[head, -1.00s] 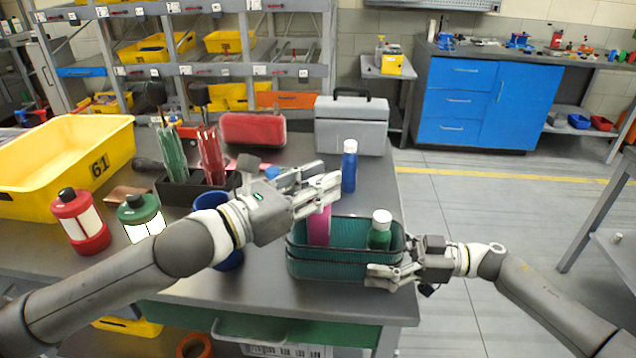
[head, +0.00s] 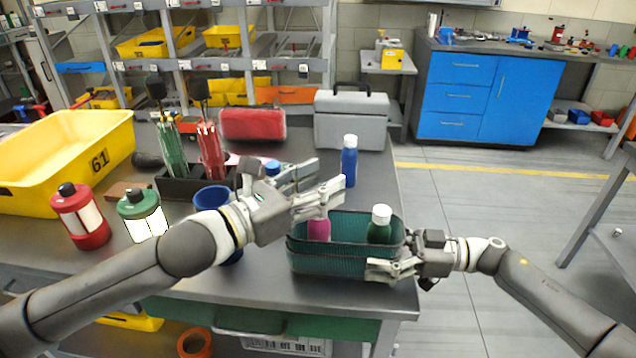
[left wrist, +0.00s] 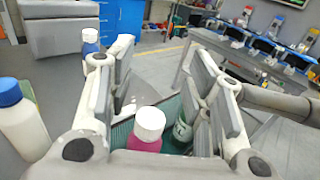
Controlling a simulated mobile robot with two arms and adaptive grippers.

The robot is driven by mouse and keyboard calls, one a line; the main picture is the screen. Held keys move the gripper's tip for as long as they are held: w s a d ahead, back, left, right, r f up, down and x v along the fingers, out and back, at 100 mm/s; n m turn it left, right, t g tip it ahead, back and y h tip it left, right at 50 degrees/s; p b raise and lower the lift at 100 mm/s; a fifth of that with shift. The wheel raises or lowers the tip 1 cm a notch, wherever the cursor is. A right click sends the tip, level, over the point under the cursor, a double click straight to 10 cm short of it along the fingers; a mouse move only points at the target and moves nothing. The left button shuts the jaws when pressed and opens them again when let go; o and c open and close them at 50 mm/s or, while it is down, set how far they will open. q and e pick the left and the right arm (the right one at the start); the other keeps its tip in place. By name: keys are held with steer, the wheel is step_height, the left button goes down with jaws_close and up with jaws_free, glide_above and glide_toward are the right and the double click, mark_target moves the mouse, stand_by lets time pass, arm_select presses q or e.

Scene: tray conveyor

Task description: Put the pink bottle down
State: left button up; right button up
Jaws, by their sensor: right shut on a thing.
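The pink bottle (head: 319,230) stands in the left part of the teal basket (head: 340,264). My left gripper (head: 327,176) hides its top in the head view. In the left wrist view the bottle (left wrist: 143,145) shows its white cap, below and between spread fingers. My left gripper is open above it, with no finger seen touching it. My right gripper (head: 382,271) is shut on the basket's near right side. A green bottle with a white cap (head: 379,230) stands in the basket's right part.
A blue bottle (head: 349,165) stands behind the basket, near a grey case (head: 351,122). A blue cup (head: 212,197), a dark holder (head: 180,187), a green canister (head: 142,215) and a red canister (head: 80,216) are left. The table's right edge is close to the basket.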

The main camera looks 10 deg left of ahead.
arm_select(q)
steer(key=shift+r, duration=0.5)
steer(key=shift+s+a+r, duration=0.1)
steer(key=shift+s+a, duration=0.05)
steer(key=shift+a, duration=0.1)
steer(key=v, duration=1.1)
steer(key=shift+s, duration=0.25)
steer(key=shift+r, duration=0.1)
arm_select(e)
steer(key=o, duration=1.1)
